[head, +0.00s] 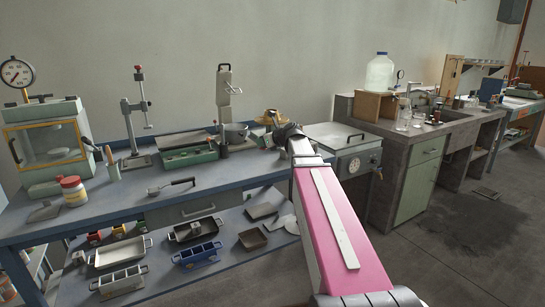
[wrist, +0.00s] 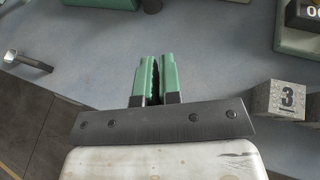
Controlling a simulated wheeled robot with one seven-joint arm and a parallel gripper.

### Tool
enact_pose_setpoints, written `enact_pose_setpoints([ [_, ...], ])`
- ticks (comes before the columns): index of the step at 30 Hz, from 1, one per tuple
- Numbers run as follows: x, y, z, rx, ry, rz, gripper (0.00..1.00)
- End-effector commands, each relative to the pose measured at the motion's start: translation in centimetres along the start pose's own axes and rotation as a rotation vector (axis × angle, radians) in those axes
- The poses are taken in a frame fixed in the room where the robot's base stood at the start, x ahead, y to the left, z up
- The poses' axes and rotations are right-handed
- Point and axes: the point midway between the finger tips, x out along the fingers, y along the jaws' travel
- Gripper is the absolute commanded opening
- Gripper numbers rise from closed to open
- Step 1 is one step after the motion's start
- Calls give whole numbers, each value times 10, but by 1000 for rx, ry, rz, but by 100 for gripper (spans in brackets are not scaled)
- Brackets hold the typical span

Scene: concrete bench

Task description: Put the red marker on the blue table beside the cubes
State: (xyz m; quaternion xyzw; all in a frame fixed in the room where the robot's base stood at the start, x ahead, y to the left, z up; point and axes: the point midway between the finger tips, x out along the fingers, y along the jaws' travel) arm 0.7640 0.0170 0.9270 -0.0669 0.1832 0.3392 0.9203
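My gripper (wrist: 156,75) has green fingers that sit close together in the wrist view, with only dark ridged pads between them and no object seen in them. In the head view my gripper (head: 285,133) is over the right end of the blue table (head: 130,197), its fingertips hard to make out. A grey cube with a "3" on it (wrist: 285,98) is on the blue-grey surface to the right of my fingers, apart from them. I cannot make out a red marker in either view.
Green-based equipment (wrist: 298,35) stands at the upper right of the wrist view. A red-and-white jar (head: 74,191) and a dark-handled tool (head: 172,185) are on the table. A grey lidded box (head: 352,148) stands right.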

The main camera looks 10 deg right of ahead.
Motion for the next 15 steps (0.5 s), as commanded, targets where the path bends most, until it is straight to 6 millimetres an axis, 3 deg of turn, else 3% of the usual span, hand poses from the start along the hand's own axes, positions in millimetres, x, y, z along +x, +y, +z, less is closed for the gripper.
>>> enact_pose_setpoints([
  [1,12,-12,-2,2,1,0,0],
  [9,54,-54,-20,1,1,0,0],
  [15,72,-71,-28,-1,0,0,0],
])
